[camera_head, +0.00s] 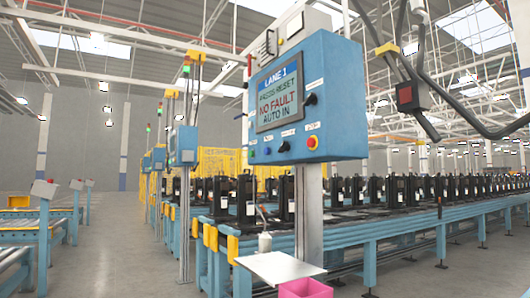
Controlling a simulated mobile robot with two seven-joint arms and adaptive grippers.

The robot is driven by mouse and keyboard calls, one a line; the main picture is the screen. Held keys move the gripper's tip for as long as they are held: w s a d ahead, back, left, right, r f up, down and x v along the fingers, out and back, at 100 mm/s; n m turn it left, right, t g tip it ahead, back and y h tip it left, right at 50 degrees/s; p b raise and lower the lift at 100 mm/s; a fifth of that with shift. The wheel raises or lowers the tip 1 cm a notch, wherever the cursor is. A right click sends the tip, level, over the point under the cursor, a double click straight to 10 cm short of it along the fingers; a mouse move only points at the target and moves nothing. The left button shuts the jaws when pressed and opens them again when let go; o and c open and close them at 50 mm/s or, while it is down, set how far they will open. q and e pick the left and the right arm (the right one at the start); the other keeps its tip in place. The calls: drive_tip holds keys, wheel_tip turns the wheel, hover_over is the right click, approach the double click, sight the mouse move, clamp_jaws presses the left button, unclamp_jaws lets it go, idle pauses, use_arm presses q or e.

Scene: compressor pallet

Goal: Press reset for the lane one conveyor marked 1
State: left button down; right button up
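The blue control box (338,75) stands on a grey post at the centre right. Its screen (279,92) is headed "LANE 1" and shows "NO FAULT" in red and "AUTO IN" below; the line above them is hard to read. Under the screen are a small green button (252,153), a blue button (267,151), a black knob (284,146) and a red button on yellow (312,142). Another black knob (311,99) is right of the screen. Neither of my grippers is in view.
A blue conveyor (400,226) carrying several black compressors runs behind the post. A white board (280,268) with a white bottle (265,243) and a pink bin (305,289) are below the box. A dark jointed tube hangs at upper right. Open floor (120,260) lies left.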

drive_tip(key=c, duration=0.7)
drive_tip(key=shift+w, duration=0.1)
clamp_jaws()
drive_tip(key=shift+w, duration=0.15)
